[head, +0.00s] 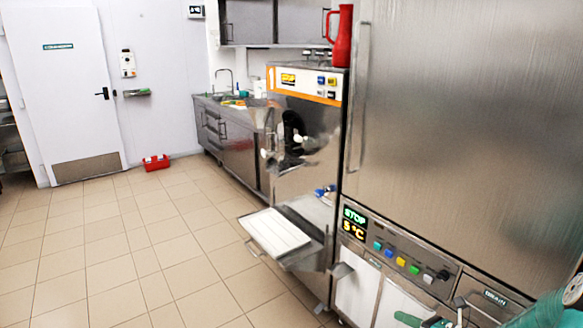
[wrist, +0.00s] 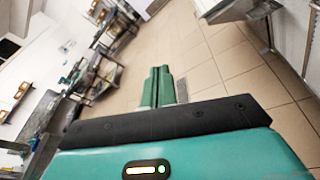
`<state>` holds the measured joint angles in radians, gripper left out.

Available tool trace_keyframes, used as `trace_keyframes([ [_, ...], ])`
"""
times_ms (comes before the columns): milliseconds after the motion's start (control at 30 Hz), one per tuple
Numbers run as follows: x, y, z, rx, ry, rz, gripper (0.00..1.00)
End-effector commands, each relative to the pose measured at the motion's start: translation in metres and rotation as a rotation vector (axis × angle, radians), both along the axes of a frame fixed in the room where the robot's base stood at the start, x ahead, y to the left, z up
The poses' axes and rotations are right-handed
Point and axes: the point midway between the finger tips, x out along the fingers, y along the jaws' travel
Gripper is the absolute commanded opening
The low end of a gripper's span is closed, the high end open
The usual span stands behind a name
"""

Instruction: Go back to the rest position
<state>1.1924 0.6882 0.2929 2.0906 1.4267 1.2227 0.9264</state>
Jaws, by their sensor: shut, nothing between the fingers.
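My gripper (wrist: 158,88) shows in the middle of the wrist view. Its two green fingers lie side by side against each other, with nothing between them. They point over the tiled floor and touch nothing that I can see. In the head view, teal parts show at the bottom right corner and lower edge; I cannot make out the fingers there.
A tall steel cabinet (head: 460,120) with a control panel (head: 400,262) fills the right. Beside it, a batch freezer (head: 300,150) has a white tray (head: 277,231) jutting out low. A red toolbox (head: 156,162) lies near the white door (head: 75,90). The tiled floor (head: 110,240) is clear at left.

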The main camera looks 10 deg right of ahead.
Motion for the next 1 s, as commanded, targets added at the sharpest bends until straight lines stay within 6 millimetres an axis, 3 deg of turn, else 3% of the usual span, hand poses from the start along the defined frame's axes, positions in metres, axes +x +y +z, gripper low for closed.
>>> trace_keyframes([
  [33, 0.002, 0.023, 0.013, -0.096, -0.007, 0.091, 0.00],
  [200, -0.005, 0.090, 0.042, -0.410, -0.056, 0.397, 0.00],
  [500, -0.045, 0.177, 0.088, -0.946, -0.232, 0.917, 0.00],
  [700, -0.078, 0.213, 0.117, -1.288, -0.403, 1.239, 0.00],
  [1000, -0.128, 0.242, 0.164, -1.788, -0.723, 1.665, 0.00],
])
